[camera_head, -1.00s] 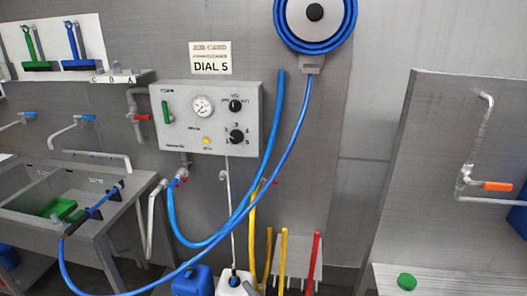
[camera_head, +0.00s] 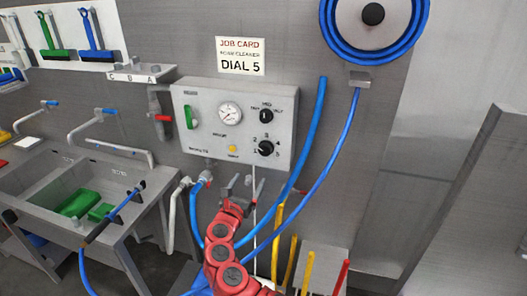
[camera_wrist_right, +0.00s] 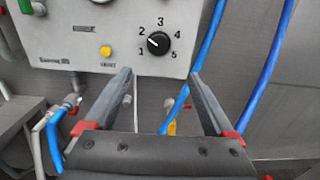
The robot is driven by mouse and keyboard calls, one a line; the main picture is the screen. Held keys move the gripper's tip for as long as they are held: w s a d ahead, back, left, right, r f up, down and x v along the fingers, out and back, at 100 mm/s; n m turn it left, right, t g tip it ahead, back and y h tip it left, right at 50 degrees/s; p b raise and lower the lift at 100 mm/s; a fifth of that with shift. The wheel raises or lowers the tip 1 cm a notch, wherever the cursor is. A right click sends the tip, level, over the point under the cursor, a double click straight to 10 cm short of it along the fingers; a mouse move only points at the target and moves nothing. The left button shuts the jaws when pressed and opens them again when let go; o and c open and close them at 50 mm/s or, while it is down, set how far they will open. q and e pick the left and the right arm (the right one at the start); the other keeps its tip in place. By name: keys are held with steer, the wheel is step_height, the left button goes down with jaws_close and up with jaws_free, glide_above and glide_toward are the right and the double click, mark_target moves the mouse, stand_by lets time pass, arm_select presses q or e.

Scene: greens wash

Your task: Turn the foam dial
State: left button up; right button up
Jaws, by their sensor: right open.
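The foam dial (camera_head: 266,148) is a black round knob at the lower right of the grey control panel (camera_head: 186,150). In the right wrist view the dial (camera_wrist_right: 158,43) has the numbers 1 to 5 around it. Its pale mark points to the upper left, on the side of 1 and 2; I cannot tell the exact number. The job card (camera_head: 240,56) above the panel reads "DIAL 5". My right gripper (camera_head: 243,185) is open and empty, below the panel. In the wrist view its fingertips (camera_wrist_right: 159,74) are apart, below the dial and not touching it. My left gripper is out of view.
The panel also has a second black knob (camera_head: 266,115), a gauge (camera_head: 230,114), a green handle (camera_head: 190,117) and a yellow button (camera_wrist_right: 106,51). A sink (camera_head: 130,219) stands at the left.

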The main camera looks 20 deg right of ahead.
steer(key=p, duration=0.1)
glide_toward(264, 152)
steer(key=b+x, duration=0.1)
steer(key=x, duration=0.1)
steer(key=b+x, duration=0.1)
steer(key=x, duration=0.2)
steer(key=b+x, duration=0.1)
steer(key=x, duration=0.1)
steer(key=shift+d+f, duration=0.2)
steer(key=shift+f, duration=0.15)
steer(key=shift+w+d+b, duration=0.2)
steer(key=shift+w+b, duration=0.1)
steer(key=shift+w, duration=0.1)
steer(key=shift+w+d+r+b, duration=0.25)
steer(key=shift+w+d+b, duration=0.05)
steer(key=shift+w, duration=0.3)
steer(key=c, duration=1.4)
steer(key=shift+o, duration=0.2)
